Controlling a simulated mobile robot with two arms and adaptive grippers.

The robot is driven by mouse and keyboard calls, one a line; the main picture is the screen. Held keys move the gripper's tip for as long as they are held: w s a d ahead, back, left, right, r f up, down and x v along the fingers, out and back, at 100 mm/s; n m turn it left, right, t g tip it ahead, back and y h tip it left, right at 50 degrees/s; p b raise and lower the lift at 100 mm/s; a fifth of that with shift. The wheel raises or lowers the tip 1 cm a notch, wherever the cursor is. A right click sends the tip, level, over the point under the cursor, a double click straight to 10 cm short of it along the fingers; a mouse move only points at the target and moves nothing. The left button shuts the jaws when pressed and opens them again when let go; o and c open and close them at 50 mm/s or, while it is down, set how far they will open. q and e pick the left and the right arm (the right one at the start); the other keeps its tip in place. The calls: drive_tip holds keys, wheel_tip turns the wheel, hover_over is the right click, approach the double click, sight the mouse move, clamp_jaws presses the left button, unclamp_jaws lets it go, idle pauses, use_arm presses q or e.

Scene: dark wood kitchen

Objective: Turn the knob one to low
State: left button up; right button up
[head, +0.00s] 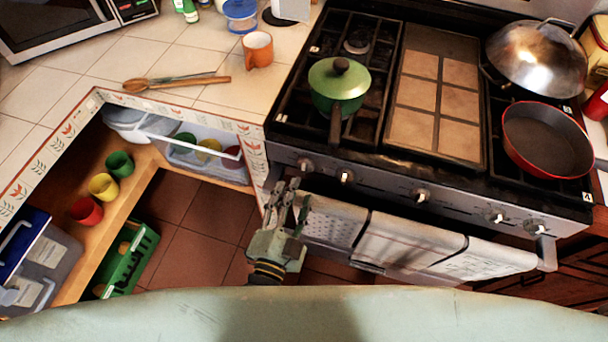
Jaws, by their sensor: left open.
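The stove's front panel carries several knobs in a row. The leftmost knob (305,165) is small and pale, and its pointer setting is too small to read. A second knob (345,177) sits just to its right, and others (422,195) lie further along. I cannot read a label beside the leftmost knob. My left gripper (288,190) is in front of the stove's left end, a little below and left of the leftmost knob. Its fingers point up toward the panel, open, with nothing seen between them. I see no contact with the knob. My right gripper is not in view.
Towels (410,245) hang on the oven handle (545,252) close right of my gripper. A green pot (338,88) stands on the left burners, its handle toward the front edge. A red pan (548,140) and wok (537,60) are at right. Open shelves lie left.

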sight(305, 173)
use_arm(q)
drive_tip(key=x, duration=0.6)
drive_tip(key=shift+w+p, duration=0.2)
drive_tip(key=shift+p, duration=0.1)
drive_tip(key=shift+s+f, duration=0.1)
drive_tip(key=shift+f, duration=0.05)
drive_tip(key=c, duration=1)
